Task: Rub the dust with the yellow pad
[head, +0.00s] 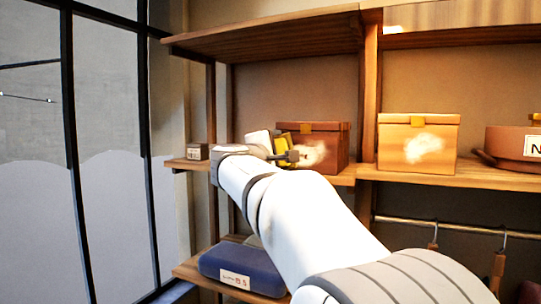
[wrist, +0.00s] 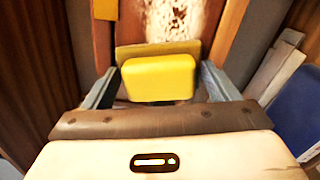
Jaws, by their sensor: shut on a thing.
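My gripper (head: 287,152) is at the left box (head: 328,140) on the middle shelf. It is shut on the yellow pad (wrist: 158,78), which sits between the two fingers in the wrist view. The pad also shows as a sliver of yellow in the head view (head: 281,146). Pale dust (head: 314,153) is on the left box's front, just right of my gripper. The dust (wrist: 178,18) also shows beyond the pad in the wrist view. I cannot tell whether the pad touches the box. A second dust patch (head: 425,148) is on the front of the orange-brown box (head: 391,161).
A reddish bin (head: 506,146) with a label is at the right. A blue case (head: 243,268) lies on the shelf below. A rail with hangers (head: 447,226) runs below the right shelf.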

